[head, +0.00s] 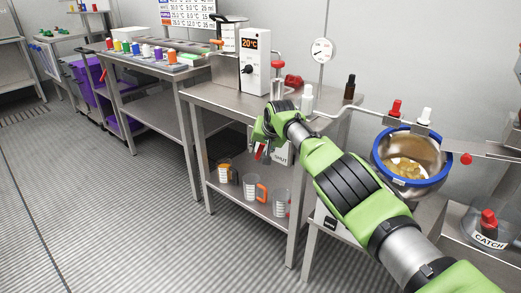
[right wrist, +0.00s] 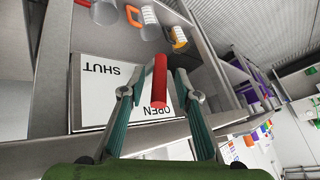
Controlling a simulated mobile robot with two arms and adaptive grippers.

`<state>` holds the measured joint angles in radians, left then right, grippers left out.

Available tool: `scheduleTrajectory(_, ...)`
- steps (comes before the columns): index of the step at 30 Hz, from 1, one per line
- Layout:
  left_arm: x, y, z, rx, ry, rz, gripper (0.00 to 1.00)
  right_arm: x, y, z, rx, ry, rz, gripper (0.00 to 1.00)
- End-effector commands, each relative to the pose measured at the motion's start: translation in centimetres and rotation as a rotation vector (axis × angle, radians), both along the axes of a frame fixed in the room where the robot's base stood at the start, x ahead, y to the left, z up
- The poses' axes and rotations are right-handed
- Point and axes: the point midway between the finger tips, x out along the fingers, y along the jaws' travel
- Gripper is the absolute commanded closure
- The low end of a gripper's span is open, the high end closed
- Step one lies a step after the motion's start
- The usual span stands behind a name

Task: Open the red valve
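The red valve handle (right wrist: 160,80) is a short red bar, seen in the right wrist view in front of a white plate (right wrist: 97,85) lettered SHUT and OPEN. The bar stands between the two fingers of my right gripper (right wrist: 159,92), nearer the OPEN lettering in that view. The fingers are apart, with gaps visible on both sides of the bar. In the head view my right gripper (head: 262,138) is at the front of the steel table, and it partly hides the handle and plate. My left gripper is not in view.
Measuring cups with coloured handles (head: 252,187) stand on the lower shelf below. On the tabletop are a 20°C control box (head: 255,62), a red knob and bottles (head: 349,87). A blue-rimmed bowl (head: 412,160) is to the right. The floor in front is clear.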

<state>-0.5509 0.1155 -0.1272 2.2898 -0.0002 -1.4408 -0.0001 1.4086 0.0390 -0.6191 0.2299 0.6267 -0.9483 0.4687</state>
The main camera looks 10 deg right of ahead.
Motion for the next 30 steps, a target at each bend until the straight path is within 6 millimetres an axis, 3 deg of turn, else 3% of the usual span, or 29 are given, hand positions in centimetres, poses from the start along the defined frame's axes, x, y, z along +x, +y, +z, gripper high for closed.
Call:
scheduleTrajectory(17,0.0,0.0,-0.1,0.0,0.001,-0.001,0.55,-0.8,-0.1,1.4,0.004,0.0,0.003,0.7)
scheduleTrajectory(30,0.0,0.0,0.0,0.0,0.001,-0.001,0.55,-3.4,-0.4,4.6,0.0,-0.001,0.001,0.7)
